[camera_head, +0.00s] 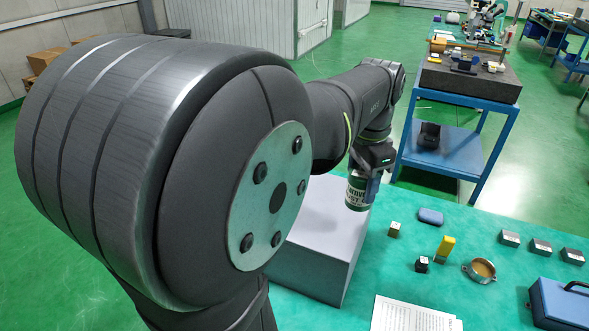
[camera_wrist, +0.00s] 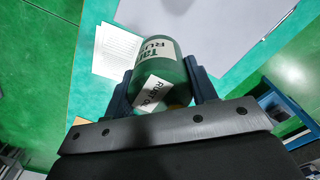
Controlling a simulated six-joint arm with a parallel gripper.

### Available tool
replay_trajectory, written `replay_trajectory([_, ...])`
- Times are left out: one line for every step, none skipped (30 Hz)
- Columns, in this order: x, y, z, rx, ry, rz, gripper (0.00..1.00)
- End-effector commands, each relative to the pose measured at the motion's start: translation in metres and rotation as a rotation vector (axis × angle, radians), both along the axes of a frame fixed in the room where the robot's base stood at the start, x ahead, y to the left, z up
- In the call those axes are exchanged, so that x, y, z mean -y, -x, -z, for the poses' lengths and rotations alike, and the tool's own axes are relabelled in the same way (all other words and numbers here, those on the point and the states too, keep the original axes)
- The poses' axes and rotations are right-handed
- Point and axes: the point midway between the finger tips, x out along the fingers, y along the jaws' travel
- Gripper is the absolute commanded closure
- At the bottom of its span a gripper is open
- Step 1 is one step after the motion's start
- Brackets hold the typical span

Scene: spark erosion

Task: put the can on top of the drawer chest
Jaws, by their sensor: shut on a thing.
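The can (camera_head: 356,191) is green with a white label. My gripper (camera_head: 367,184) is shut on it and holds it upright by the right edge of the pale grey drawer chest (camera_head: 325,233). In the wrist view the can (camera_wrist: 158,62) sits between the two dark fingers of my gripper (camera_wrist: 160,82). The flat pale chest top (camera_wrist: 225,30) shows beyond the can there and looks bare where visible. I cannot tell the gap between can and chest. My arm hides part of the chest, and its drawer fronts do not show.
On the green bench are a small block (camera_head: 394,230), a blue case (camera_head: 431,216), a yellow-topped item (camera_head: 445,247), a brass ring (camera_head: 480,270), several metal blocks and a printed sheet (camera_head: 412,315). A blue toolbox (camera_head: 560,303) stands at lower right.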

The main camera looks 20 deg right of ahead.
Motion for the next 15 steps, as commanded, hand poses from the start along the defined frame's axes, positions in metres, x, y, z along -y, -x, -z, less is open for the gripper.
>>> replay_trajectory([-0.006,-0.012,0.008,-0.002,-0.002,-0.007,0.78])
replay_trajectory([-0.008,-0.019,0.012,-0.002,-0.002,-0.007,0.78])
replay_trajectory([-0.011,-0.028,0.018,-0.002,-0.002,-0.007,0.78])
replay_trajectory([-0.013,-0.033,0.022,-0.002,-0.002,-0.006,0.78])
replay_trajectory([-0.016,-0.040,0.026,-0.002,-0.002,-0.006,0.78])
replay_trajectory([-0.018,-0.047,0.030,-0.001,-0.001,-0.005,0.78])
replay_trajectory([-0.020,-0.052,0.033,-0.001,-0.001,-0.005,0.78])
replay_trajectory([-0.022,-0.056,0.036,-0.001,-0.001,-0.005,0.78])
replay_trajectory([-0.023,-0.061,0.040,-0.001,-0.001,-0.003,0.78])
replay_trajectory([-0.024,-0.064,0.042,0.000,0.000,-0.003,0.78])
replay_trajectory([-0.025,-0.067,0.043,0.000,0.000,-0.003,0.78])
replay_trajectory([-0.026,-0.069,0.045,0.001,0.001,-0.002,0.78])
replay_trajectory([-0.027,-0.070,0.045,0.001,0.001,-0.001,0.78])
replay_trajectory([-0.027,-0.071,0.047,0.000,0.000,0.000,0.78])
replay_trajectory([-0.027,-0.072,0.050,-0.001,0.000,0.000,0.78])
